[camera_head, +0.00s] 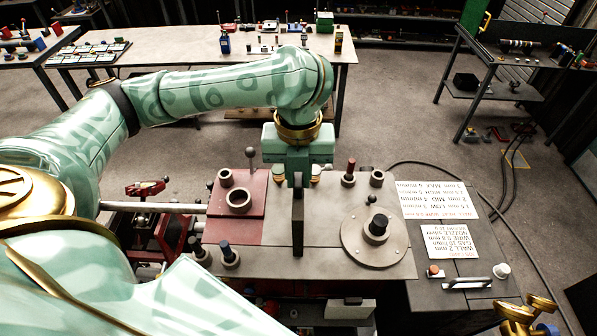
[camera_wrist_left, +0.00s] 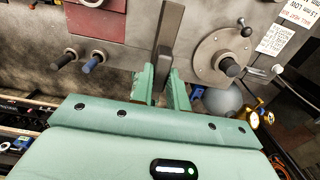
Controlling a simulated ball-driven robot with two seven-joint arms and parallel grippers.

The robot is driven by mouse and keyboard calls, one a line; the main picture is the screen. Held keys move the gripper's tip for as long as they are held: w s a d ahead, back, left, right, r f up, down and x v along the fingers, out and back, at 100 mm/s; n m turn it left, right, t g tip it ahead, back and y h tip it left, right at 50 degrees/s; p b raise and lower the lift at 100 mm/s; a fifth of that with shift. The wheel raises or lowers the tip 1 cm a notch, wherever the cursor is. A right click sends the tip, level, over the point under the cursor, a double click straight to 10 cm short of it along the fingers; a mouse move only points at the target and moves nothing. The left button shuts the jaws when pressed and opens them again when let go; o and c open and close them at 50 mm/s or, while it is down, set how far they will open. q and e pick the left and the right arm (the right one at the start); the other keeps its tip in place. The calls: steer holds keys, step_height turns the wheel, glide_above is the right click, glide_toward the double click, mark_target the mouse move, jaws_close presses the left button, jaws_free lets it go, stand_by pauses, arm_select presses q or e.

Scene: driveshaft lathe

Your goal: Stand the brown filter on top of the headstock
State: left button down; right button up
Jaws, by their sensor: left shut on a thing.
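The brown filter (camera_head: 298,228) is a thin, dark grey-brown slab, held upright. My left gripper (camera_head: 298,182) is shut on its upper part from above. In the left wrist view the filter (camera_wrist_left: 171,36) sits between the two green fingertips (camera_wrist_left: 163,88). The headstock (camera_head: 335,215) is the grey flat-topped box beneath, with a round disc and dark knob on its right part. The filter is over the left-middle of this top; I cannot tell whether its lower edge touches. The fingers hide part of the filter. My right gripper is in neither view.
A red plate with a ring (camera_head: 238,200) lies left of the filter. The disc with a knob (camera_head: 377,236) is to the right. A red-topped post (camera_head: 349,172) and a small ring (camera_head: 377,178) stand behind. White printed sheets (camera_head: 440,200) lie farther right.

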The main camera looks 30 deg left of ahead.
arm_select(q)
steer(key=shift+w, duration=0.2)
steer(key=shift+d+f, duration=0.1)
steer(key=shift+f, duration=0.1)
steer(key=c, duration=1.4)
jaws_free()
steer(key=shift+s, duration=0.1)
step_height(320, 180, up, 12)
steer(key=shift+r, duration=0.2)
